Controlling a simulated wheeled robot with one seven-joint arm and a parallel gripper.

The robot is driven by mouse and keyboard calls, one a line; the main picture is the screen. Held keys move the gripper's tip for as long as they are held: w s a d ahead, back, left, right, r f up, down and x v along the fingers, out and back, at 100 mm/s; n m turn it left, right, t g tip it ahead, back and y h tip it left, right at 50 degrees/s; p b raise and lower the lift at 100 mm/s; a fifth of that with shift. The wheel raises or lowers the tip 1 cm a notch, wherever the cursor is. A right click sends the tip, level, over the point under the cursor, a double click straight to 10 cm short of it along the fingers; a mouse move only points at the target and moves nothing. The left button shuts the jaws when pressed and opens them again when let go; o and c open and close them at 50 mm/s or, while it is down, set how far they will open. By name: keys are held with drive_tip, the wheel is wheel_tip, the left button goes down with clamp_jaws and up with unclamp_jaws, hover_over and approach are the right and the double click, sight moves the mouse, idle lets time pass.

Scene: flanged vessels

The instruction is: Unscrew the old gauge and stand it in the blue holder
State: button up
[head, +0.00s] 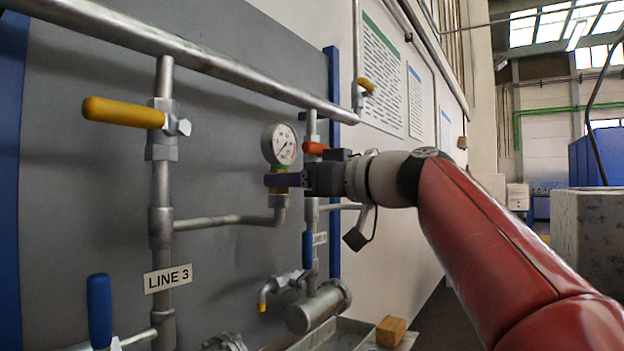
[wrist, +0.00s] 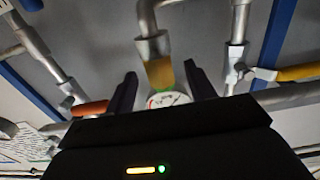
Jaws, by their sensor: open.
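The old gauge (head: 279,143) is a round white dial in a metal rim, upright on a short brass fitting (head: 279,187) atop a bent grey pipe of LINE 3. My gripper (head: 277,180) is level with the fitting, just below the dial. In the wrist view, the open fingers of my gripper (wrist: 163,88) stand on either side of the brass fitting (wrist: 160,72), with gaps visible. The dial (wrist: 168,99) shows partly there, its rest hidden by the gripper body. I cannot make out the blue holder in either view.
A yellow-handled valve (head: 125,113) is at upper left and a blue handle (head: 100,310) at lower left. An orange handle (head: 315,148) sits close beside my gripper. A metal tray (head: 345,338) and brown block (head: 391,331) are below.

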drive_tip(key=p+x, duration=0.1)
drive_tip(key=x, duration=0.4)
clamp_jaws()
drive_tip(key=n+g+y, duration=0.2)
drive_tip(key=n+g, duration=0.1)
drive_tip(key=g, duration=0.1)
drive_tip(key=shift+s+a+n+g+y, duration=0.1)
drive_tip(key=shift+s+n+g+y, duration=0.2)
drive_tip(key=shift+n+g, duration=0.4)
drive_tip(key=shift+s+n+g+y, duration=0.1)
drive_tip(key=shift+n+g+y, duration=0.3)
drive_tip(key=shift+g, duration=0.5)
unclamp_jaws()
drive_tip(key=v, duration=0.7)
drive_tip(key=shift+s+d+b, duration=0.1)
drive_tip(key=shift+d+b, duration=0.2)
drive_tip(key=shift+d, duration=0.1)
